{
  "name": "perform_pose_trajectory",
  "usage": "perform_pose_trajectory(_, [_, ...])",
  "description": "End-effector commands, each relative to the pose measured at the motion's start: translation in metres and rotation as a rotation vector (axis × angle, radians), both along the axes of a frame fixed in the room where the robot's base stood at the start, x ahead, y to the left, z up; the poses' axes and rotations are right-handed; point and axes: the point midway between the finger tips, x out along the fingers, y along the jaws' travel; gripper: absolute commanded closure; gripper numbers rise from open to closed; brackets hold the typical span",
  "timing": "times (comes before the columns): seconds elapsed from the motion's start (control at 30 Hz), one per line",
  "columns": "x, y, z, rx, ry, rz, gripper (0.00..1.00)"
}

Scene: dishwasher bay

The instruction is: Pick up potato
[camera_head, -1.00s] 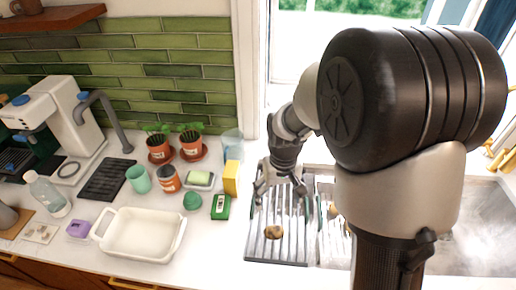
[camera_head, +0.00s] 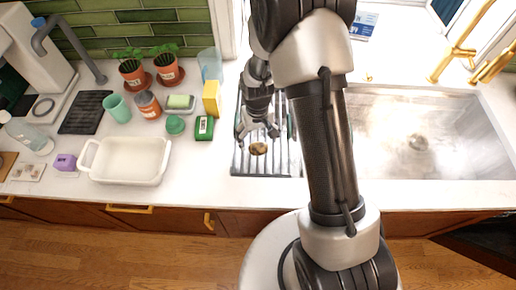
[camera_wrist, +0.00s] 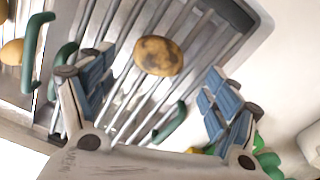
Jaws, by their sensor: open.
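A brown potato (camera_head: 258,148) with dark spots lies on the ribbed metal drying rack (camera_head: 240,166) left of the sink. In the wrist view the potato (camera_wrist: 159,56) lies on the rack's bars, ahead of and between my open fingers. My gripper (camera_head: 257,132) is open and empty, just behind the potato in the head view. In the wrist view the blue finger pads of my gripper (camera_wrist: 158,105) are spread wide apart. I cannot tell the exact height of the fingers above the rack.
A second potato-like item (camera_wrist: 12,52) shows at the wrist view's left edge, near green rack prongs (camera_wrist: 37,45). The sink (camera_head: 440,145) is at right.

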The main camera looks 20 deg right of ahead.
Motion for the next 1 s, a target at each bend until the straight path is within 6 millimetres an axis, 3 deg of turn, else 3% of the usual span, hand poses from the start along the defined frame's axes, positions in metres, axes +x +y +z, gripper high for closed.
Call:
perform_pose_trajectory(0.17, [-0.001, -0.001, -0.013, 0.000, 0.000, 0.000, 0.19])
perform_pose_trajectory(0.4, [-0.001, -0.002, -0.049, 0.000, 0.000, 0.000, 0.19])
perform_pose_trajectory(0.67, [0.000, -0.002, -0.052, 0.000, -0.002, 0.000, 0.19])
perform_pose_trajectory(1.0, [-0.001, -0.002, -0.051, 0.000, -0.001, 0.000, 0.41])
